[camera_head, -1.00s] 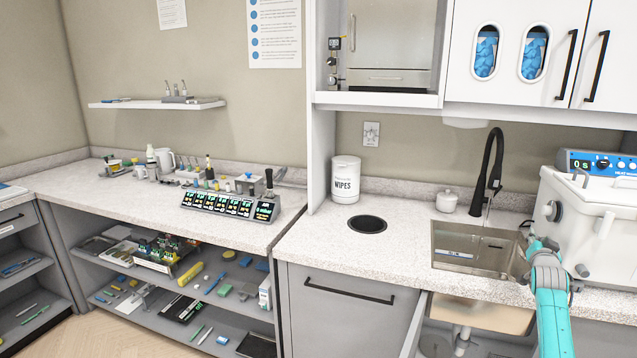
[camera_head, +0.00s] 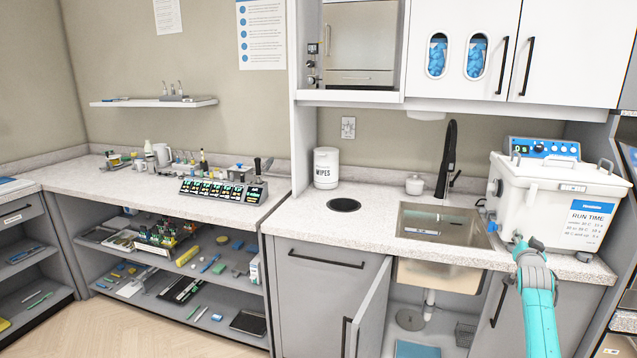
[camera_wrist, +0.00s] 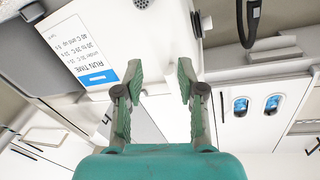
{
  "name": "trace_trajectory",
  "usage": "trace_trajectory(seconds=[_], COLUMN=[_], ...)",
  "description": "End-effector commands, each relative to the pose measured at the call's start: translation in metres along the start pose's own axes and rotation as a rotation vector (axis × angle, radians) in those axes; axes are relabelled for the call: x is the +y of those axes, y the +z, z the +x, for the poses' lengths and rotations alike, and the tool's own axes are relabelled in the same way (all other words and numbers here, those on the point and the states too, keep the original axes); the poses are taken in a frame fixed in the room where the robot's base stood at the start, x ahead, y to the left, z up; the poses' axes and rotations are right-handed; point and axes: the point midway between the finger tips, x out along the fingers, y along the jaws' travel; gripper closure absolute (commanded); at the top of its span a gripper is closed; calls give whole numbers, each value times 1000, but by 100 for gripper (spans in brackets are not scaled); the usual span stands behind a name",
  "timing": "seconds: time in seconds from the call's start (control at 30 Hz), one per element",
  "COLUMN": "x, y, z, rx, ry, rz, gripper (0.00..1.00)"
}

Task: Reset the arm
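My teal arm (camera_head: 538,300) rises from the lower right in the head view, in front of the counter edge by the white run-time machine. My gripper (camera_wrist: 160,66) shows in the wrist view with its two green-padded fingers spread apart and nothing between them. In the head view the fingers are small and partly hidden by the wrist. The wrist view is turned over, with the machine's run-time label (camera_wrist: 88,50) beyond the left finger.
The white machine (camera_head: 535,200) stands on the counter right of the sink (camera_head: 440,228) and black faucet (camera_head: 448,160). A cabinet door (camera_head: 370,312) below the sink stands open. A wipes tub (camera_head: 326,168) is further left. Floor (camera_head: 130,335) shows clear at lower left.

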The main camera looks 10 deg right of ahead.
Motion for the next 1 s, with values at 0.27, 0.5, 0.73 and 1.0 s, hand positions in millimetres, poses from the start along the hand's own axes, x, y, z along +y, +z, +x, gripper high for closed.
trace_trajectory(seconds=[0.27, 0.5, 0.73, 1.0], x=[-9, -20, -37, -52], y=[39, 91, 170, 262], z=[-20, -52, -114, -222], rx=[-18, -42, -82, -130], ry=[-22, -52, -104, -182], rz=[-11, -26, -52, -93], gripper=[61, 61, 61, 61])
